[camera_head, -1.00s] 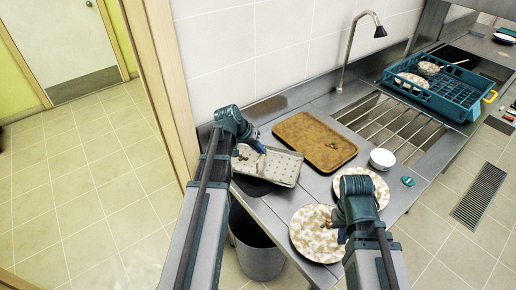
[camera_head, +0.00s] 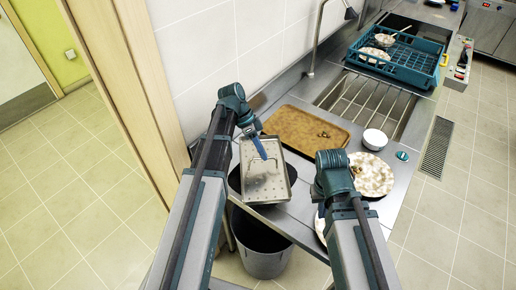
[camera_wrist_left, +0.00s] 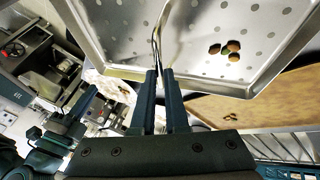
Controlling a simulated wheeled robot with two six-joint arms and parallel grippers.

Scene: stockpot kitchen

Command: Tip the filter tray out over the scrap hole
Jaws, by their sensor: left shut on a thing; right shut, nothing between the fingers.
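The filter tray (camera_head: 262,188) is a shallow grey metal tray with small holes and a wire handle. My left gripper (camera_head: 264,152) is shut on its handle; the left wrist view shows the fingers (camera_wrist_left: 158,82) closed around the wire. The tray is raised and tilted in the head view. Several brown and green food scraps (camera_wrist_left: 226,50) still lie on its perforated face in the left wrist view. The dark scrap hole (camera_head: 234,180) shows beside the tray's left edge, mostly hidden by it. My right gripper (camera_head: 324,208) is shut and empty near the counter's front edge.
A grey bin (camera_head: 262,256) stands under the counter. A brown serving tray (camera_head: 300,128) with scraps, a white bowl (camera_head: 375,139) and a stained plate (camera_head: 372,178) sit on the counter. Another plate is mostly hidden behind my right arm. A blue rack (camera_head: 400,58) stands beyond the slatted sink.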

